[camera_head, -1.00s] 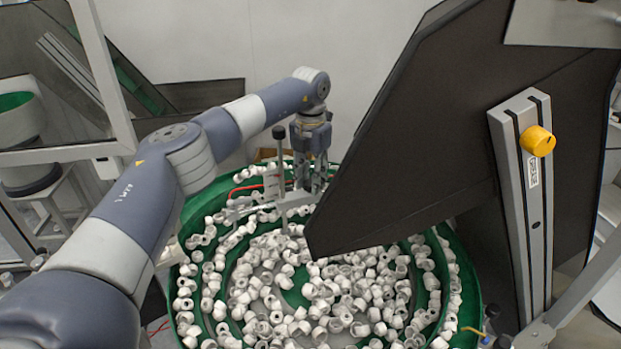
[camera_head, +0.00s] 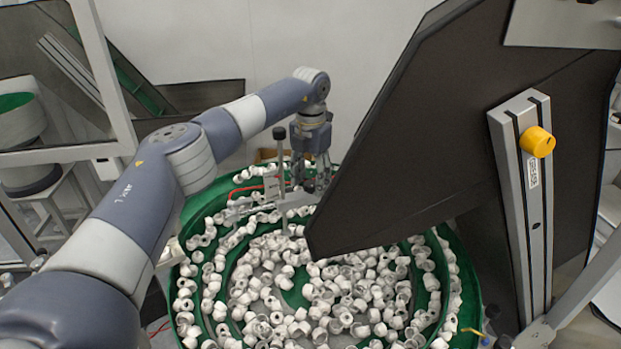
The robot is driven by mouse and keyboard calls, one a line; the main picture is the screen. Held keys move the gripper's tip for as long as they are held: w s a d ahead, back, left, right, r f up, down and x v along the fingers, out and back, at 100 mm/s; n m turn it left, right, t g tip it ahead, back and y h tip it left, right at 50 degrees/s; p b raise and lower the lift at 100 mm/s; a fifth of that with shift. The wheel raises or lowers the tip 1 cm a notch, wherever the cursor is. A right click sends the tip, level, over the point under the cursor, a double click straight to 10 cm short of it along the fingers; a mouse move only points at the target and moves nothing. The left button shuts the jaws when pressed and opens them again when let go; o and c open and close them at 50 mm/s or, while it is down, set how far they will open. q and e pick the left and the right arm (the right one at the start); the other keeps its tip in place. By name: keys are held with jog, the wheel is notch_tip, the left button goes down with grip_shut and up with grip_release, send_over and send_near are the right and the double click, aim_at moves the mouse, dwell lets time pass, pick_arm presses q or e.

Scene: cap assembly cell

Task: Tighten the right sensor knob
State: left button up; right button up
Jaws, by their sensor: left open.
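My left gripper (camera_head: 308,180) points down over the far side of the green bowl, its fingers open. It is close to a small metal sensor bracket (camera_head: 272,203) and just right of an upright post with a dark knob on top (camera_head: 279,133). I cannot tell whether the fingers touch any part of the bracket. A second knob at the fingers is too small to make out clearly. My right gripper is not in view.
The green bowl (camera_head: 186,212) holds many white caps (camera_head: 330,295). A large dark panel (camera_head: 440,140) slants across the right, close to my left gripper. A grey rail (camera_head: 533,210) with a yellow knob (camera_head: 537,141) stands at right. A metal-framed window is at left.

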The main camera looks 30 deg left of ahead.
aim_at(310, 184)
pick_arm(q)
notch_tip(310, 184, up, 12)
dwell(0.4)
jog(key=shift+f, duration=0.1)
